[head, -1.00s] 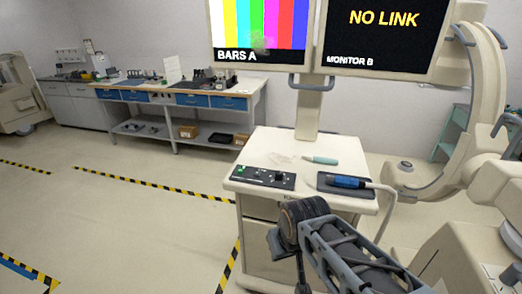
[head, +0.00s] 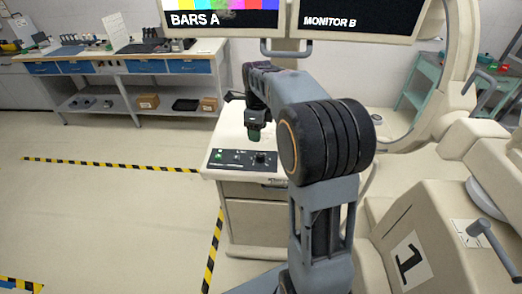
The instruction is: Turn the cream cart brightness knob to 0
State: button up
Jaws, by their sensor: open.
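The cream cart (head: 250,195) stands in the middle of the head view. On its top near the front edge lies a black control panel (head: 226,161) with a green-lit control at its left end. A dark round knob (head: 261,157) sits toward the panel's right; its pointer and setting are too small to read. My gripper (head: 254,132) points down over the cart top, above and slightly left of the knob in the picture, apparently apart from it. It is open and holds nothing visible. My arm hides the right part of the cart top.
Two monitors on the cart's post, BARS A (head: 222,18) and MONITOR B (head: 350,22), stand behind my arm. A large cream C-shaped machine (head: 470,135) is on the right. A workbench (head: 130,68) stands at the back left. The taped floor (head: 110,215) at left is clear.

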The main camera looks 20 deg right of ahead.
aim_at(260, 154)
jog(key=f+m, duration=0.1)
jog(key=f, duration=0.3)
jog(key=w+d+f+m+p, duration=0.1)
jog(key=f, duration=0.4)
jog(key=w+d+f+m+p, duration=0.1)
jog(key=f+m, duration=0.1)
jog(key=f, duration=0.3)
jog(key=shift+w+f, duration=0.15)
jog(key=shift+w, duration=0.05)
jog(key=c, duration=0.9)
jog(key=shift+c, duration=0.2)
